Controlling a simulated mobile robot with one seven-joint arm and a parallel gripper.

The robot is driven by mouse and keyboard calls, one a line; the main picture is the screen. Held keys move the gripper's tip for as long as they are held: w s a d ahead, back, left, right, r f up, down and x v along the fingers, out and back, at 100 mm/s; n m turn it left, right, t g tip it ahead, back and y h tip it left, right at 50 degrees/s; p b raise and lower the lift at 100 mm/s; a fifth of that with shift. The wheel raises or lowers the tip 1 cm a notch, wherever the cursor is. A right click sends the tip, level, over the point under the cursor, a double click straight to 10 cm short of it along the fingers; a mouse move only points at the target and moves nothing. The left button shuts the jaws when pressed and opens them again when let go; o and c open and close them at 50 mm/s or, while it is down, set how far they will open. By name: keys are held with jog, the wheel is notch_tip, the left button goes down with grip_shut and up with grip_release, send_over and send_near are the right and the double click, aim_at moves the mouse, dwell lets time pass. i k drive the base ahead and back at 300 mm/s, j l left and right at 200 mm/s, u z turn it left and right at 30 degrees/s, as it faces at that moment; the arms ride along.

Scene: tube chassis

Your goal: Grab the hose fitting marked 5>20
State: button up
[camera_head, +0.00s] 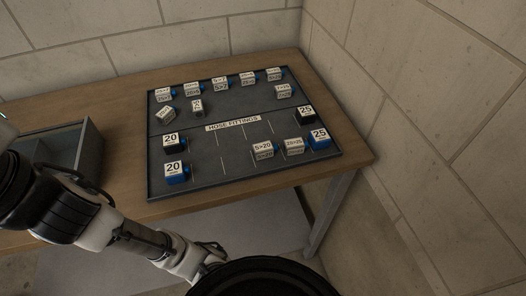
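The hose fitting marked 5>20 (263,149) is a small grey block with a white label on top. It stands in the front row of the dark HOSE FITTINGS tray (205,163), right of the middle. Its front face also bears a label, too small to read surely. Just to its right, close beside it, stands a block marked 20>25 (293,146). My arm crosses the lower left, apart from the fitting. My gripper does not show in the picture.
Blue-and-white blocks marked 20 (175,168) and 25 (319,135) stand at the front corners. Several labelled fittings (220,83) line the tray's back. A grey open box (90,152) is on the left of the wooden table (345,148). Block walls stand behind and right.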

aim_at(264, 150)
jog(key=k+j+z, duration=0.2)
jog(key=j, duration=0.25)
jog(key=k+j+z, duration=0.25)
jog(key=j, duration=0.15)
jog(key=k+j+z, duration=0.2)
jog(key=j, duration=0.2)
jog(key=i, duration=0.5)
